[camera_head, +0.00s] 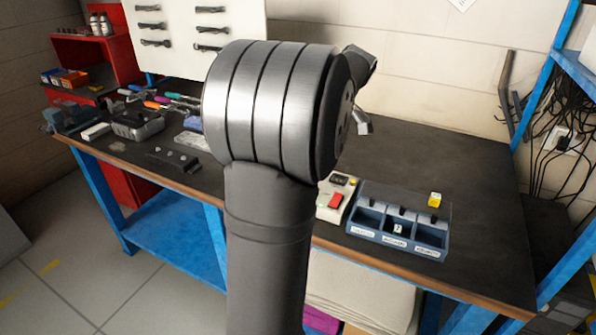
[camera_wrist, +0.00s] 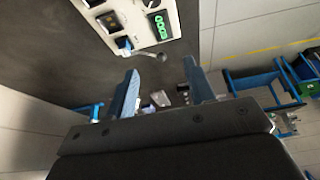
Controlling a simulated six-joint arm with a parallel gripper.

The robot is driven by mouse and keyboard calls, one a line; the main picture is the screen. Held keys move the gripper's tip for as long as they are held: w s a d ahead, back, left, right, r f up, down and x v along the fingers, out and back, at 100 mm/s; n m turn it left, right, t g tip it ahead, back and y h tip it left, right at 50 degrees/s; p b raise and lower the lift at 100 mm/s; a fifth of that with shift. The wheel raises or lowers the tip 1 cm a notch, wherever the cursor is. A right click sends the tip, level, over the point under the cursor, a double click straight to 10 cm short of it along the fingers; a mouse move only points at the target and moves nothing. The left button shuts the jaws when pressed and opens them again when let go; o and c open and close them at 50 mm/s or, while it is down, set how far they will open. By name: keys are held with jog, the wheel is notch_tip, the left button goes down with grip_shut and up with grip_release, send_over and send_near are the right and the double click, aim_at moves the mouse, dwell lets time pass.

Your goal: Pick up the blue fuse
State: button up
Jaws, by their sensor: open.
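In the wrist view a small blue piece (camera_wrist: 124,43), which looks like the blue fuse, sits at the lower edge of a pale panel (camera_wrist: 135,20). It is too small to tell whether it is seated in a socket. My gripper (camera_wrist: 160,88) is open and empty, its two fingers apart, with the blue piece beyond the left finger and not between them. In the head view my arm hides the middle of the bench, and I cannot make out the blue fuse there.
A blue compartment tray (camera_head: 395,245) stands at the bench's front, with a yellow fuse (camera_head: 434,200) at its back right. A small box with a red button (camera_head: 336,200) stands left of it. Tools clutter the bench's left; its right is clear. The panel has a green display (camera_wrist: 158,27).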

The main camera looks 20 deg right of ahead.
jog(key=w+a+r+m+g+h, duration=0.1)
jog(key=w+a+m+h, duration=0.15)
jog(key=w+m, duration=0.45)
jog(key=w+a+r+m+h, duration=0.1)
jog(key=w+r+m+h, duration=0.15)
jog(key=m, duration=0.75)
jog(key=shift+m, duration=0.3)
jog(key=x, duration=1.8)
jog(key=shift+s+d+f, duration=0.1)
jog(key=shift+s+d, duration=0.05)
jog(key=shift+d, duration=0.1)
grip_shut()
